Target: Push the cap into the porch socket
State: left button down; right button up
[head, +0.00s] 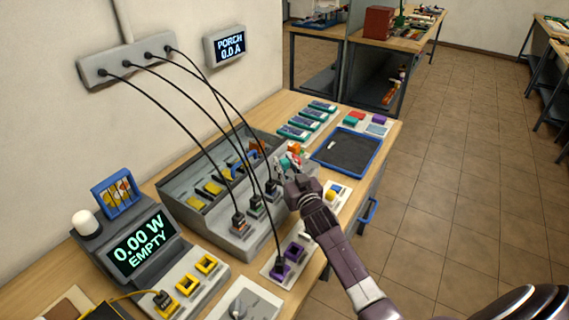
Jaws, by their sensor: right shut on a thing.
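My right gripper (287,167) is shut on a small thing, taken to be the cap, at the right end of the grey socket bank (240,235). The fingers and the small size hide most of it, so its shape and whether it touches a socket cannot be told. Several dark plugs on black cables sit in the front of the bank, just left of the gripper. The wall display (230,45) reads PORCH 0.0 A. Which opening is the porch socket cannot be told. My left gripper is not in view.
The black cables hang from a wall strip (125,60) across the bank. A blue-rimmed tray (374,156) lies behind and right of the gripper. A meter (139,245) reads 0.00 W EMPTY. A purple socket block (293,253) stands in front. Floor right of the bench is clear.

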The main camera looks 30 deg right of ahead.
jog(key=shift+f+b, duration=0.95)
jog(key=shift+f, duration=0.3)
dwell(0.5)
jog(key=o, duration=0.6)
jog(key=shift+s, duration=0.1)
jog(key=shift+s+a+r+p, duration=0.1)
jog(key=shift+s+p, duration=0.55)
jog(key=shift+s+a+r+p, duration=0.15)
jog(key=shift+s+p, duration=0.45)
jog(key=shift+s, duration=0.4)
jog(key=shift+s+a+p, duration=0.1)
jog(key=shift+s+p, duration=0.45)
jog(key=shift+s, duration=0.45)
jog(key=s+p, duration=0.1)
jog(key=s, duration=0.2)
jog(key=s+p, duration=0.1)
jog(key=s, duration=0.1)
jog(key=shift+s+a+p, duration=0.2)
jog(key=shift+a+p, duration=0.1)
jog(key=shift+a, duration=0.05)
